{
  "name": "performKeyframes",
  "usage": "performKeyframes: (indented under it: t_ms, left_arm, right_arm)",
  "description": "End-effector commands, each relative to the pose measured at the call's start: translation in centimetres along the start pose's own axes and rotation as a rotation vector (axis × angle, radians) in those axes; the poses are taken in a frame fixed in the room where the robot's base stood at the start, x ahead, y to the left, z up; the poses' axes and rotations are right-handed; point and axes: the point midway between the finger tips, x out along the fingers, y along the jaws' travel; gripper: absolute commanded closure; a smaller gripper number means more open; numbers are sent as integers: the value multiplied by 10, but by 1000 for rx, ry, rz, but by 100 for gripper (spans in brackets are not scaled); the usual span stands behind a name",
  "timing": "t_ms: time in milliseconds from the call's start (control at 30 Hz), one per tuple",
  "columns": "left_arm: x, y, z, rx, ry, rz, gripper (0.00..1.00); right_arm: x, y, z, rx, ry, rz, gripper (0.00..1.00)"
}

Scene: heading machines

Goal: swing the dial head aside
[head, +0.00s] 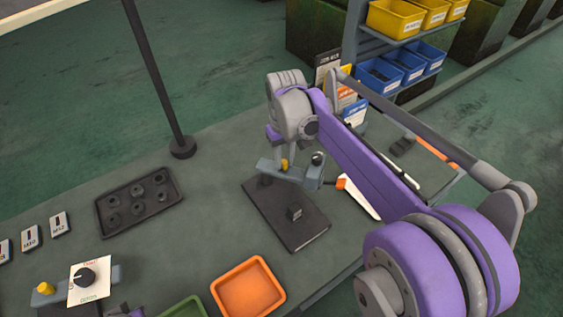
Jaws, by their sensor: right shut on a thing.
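The dial head (314,176) is a blue-grey piece with a black cap, at the right end of a short blue-grey bar (266,168). The bar lies over the far part of a dark base plate (272,208) on the bench. A yellow knob (284,164) stands up from the bar. My right gripper (285,157) reaches down from above and is shut on the yellow knob. Its wrist hides part of the view behind the bar. A small dark block (294,212) sits on the open part of the plate.
A dark tray (103,228) with several round parts lies left. An orange bin (221,296) and a green bin (172,311) stand in front. A white dial card (75,294) is at lower left. An upright post (156,90) rises behind. Bench between tray and plate is clear.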

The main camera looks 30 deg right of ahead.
Motion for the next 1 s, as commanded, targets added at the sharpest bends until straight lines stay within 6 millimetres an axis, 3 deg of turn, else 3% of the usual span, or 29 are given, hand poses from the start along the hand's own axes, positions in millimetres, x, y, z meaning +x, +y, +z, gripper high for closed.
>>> performKeyframes:
  t_ms: [600,1000]
  left_arm:
    - [0,0,1,0,0,0,100]
    - [0,0,0,0,0,0,100]
  right_arm:
    - [0,15,-26,-535,1,1,100]
    - [0,16,-34,-694,1,1,100]
